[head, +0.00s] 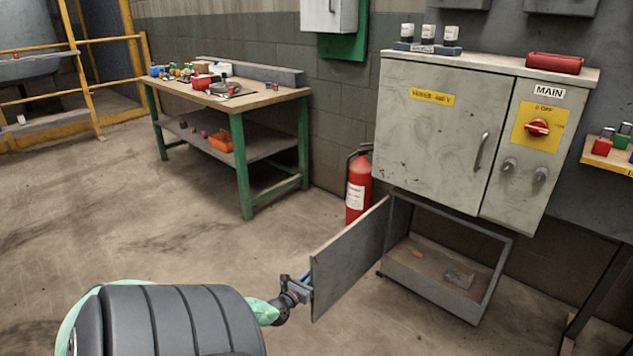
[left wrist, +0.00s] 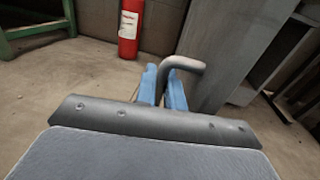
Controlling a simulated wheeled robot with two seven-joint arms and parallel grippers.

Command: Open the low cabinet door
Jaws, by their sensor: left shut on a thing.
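The low cabinet (head: 437,283) is a grey frame under the big electrical cabinet. Its door (head: 350,258) stands swung wide open to the left, so the inside shows, with a small flat item (head: 459,277) on its floor. My left gripper (head: 303,284) is at the door's free edge. In the left wrist view its blue fingers (left wrist: 163,88) are shut on the grey bent door handle (left wrist: 183,65). The door panel (left wrist: 222,60) also shows there, just right of the fingers. My right gripper is not in view.
A red fire extinguisher (head: 358,187) stands against the wall behind the open door. The large electrical cabinet (head: 437,130) hangs above the low one. A green-legged workbench (head: 240,103) is at the back left. The floor (head: 180,235) between is clear.

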